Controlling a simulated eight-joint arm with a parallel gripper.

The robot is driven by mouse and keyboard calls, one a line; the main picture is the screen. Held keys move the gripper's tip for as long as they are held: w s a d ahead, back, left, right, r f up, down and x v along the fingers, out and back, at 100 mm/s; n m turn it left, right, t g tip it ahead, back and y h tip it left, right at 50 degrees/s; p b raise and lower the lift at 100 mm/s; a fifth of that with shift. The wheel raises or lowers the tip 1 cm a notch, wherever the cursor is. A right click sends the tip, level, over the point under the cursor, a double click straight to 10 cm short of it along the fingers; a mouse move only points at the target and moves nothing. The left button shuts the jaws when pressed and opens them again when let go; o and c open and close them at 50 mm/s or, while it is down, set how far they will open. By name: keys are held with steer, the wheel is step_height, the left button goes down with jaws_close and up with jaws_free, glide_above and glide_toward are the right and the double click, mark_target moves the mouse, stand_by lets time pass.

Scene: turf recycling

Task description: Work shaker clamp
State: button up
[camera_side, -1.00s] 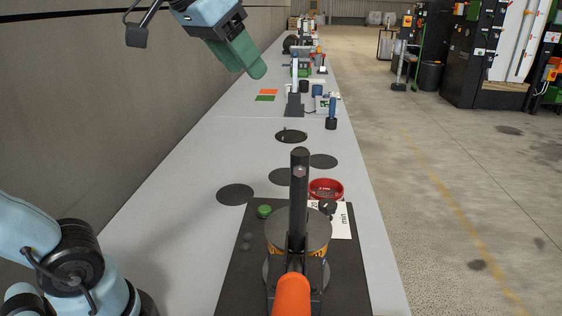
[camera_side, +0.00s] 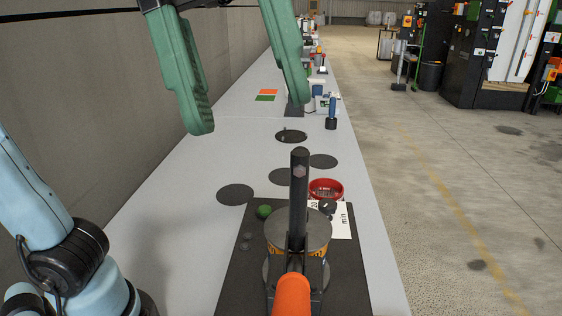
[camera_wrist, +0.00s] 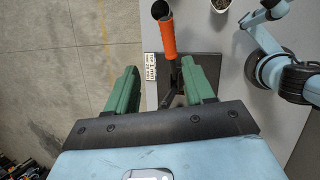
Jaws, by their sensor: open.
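The shaker clamp stands on a dark base plate (camera_side: 235,290). Its black bar (camera_side: 299,195) rises upright over a round grey disc with yellow-orange beneath it, and its orange handle (camera_side: 291,297) points toward the side camera. In the wrist view the orange handle (camera_wrist: 167,38) lies beyond my fingertips, roughly in line with the gap between them. My gripper (camera_side: 248,113) has two green fingers, spread wide and empty. In the side view it hangs above the bench, higher in the picture than the clamp. The clamp's lower linkage is partly hidden by the handle.
Flat dark discs (camera_side: 235,194) lie on the grey bench. A wall borders the left, open floor the right.

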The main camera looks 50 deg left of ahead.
glide_toward(287, 295)
steer(key=x, duration=1.1)
steer(key=shift+f, duration=0.1)
jaws_close()
stand_by(0.4)
